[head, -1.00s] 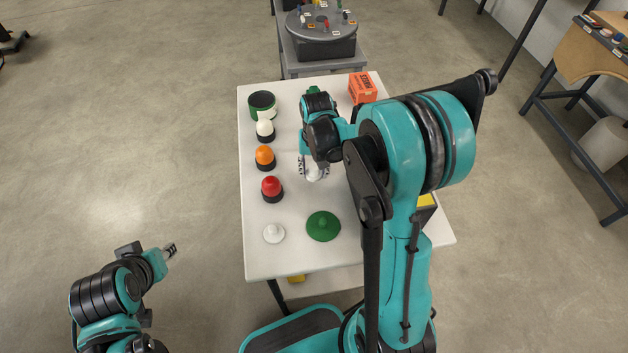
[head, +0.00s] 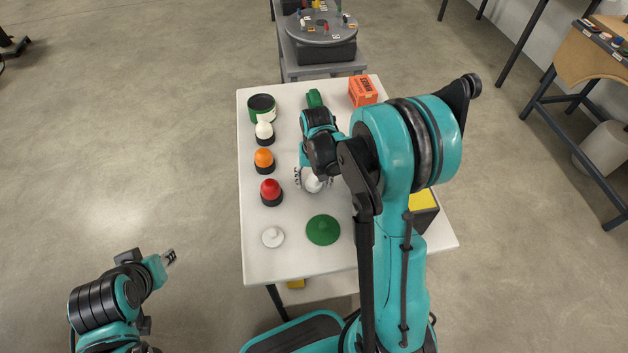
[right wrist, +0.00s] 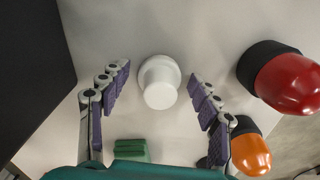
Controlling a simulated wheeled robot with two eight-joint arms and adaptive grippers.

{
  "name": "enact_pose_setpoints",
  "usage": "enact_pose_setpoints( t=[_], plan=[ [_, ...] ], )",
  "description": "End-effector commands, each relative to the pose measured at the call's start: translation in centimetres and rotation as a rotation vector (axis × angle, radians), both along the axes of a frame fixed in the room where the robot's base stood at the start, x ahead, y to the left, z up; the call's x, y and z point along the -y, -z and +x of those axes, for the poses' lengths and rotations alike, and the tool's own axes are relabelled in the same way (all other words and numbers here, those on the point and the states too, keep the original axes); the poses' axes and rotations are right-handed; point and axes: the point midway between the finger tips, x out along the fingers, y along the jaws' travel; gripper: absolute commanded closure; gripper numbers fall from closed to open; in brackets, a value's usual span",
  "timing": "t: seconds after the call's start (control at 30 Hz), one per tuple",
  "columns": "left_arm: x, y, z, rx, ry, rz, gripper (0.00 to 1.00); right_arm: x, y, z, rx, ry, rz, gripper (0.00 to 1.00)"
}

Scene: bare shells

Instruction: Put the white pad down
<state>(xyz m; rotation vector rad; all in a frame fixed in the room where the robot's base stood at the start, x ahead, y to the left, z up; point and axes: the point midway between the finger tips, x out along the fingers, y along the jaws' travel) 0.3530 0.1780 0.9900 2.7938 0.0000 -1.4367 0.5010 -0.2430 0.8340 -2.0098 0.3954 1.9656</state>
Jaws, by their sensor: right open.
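The white pad (head: 313,183), a round white piece with a knob, stands on the white table (head: 285,262) below my right gripper (head: 313,180). In the right wrist view the white pad (right wrist: 160,82) sits between the spread fingers of my right gripper (right wrist: 158,92), with a gap on each side. The gripper is open and holds nothing. A second, similar white piece (head: 273,237) stands near the table's front left. My left gripper (head: 171,257) is off the table to the left; its jaws are too small to judge.
Red (head: 271,190), orange (head: 264,160) and white (head: 264,132) domes line the left side. A green knobbed disc (head: 323,229) stands in front. A green can (head: 262,106), green block (head: 315,98) and orange box (head: 362,91) are at the back. A yellow-topped dark box (head: 424,200) is right.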

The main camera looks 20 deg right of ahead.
Motion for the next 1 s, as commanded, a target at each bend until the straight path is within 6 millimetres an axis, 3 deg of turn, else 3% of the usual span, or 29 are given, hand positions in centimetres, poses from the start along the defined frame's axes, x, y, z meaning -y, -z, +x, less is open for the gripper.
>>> enact_pose_setpoints(
  t=[0.17, 0.6, 0.87, 1.0],
  plan=[
    [0.0, -0.6, 0.0, 0.0, 0.0, 0.0, 0.66, 0.0, -0.7, 0.0, 0.0, 0.0, 0.0, 0.37],
    [0.0, -3.9, 0.0, 0.0, 0.0, 0.0, 0.66, 0.1, -9.8, -0.3, 0.0, 0.0, 0.0, 0.37],
    [0.0, -4.6, 0.0, 0.0, 0.0, 0.0, 0.66, 0.1, -12.5, -0.5, 0.005, -0.004, -0.001, 0.37],
    [0.0, -4.6, 0.0, 0.0, 0.0, 0.0, 0.66, -0.7, -14.4, -1.8, 0.057, -0.04, -0.011, 0.37]
  ],
)
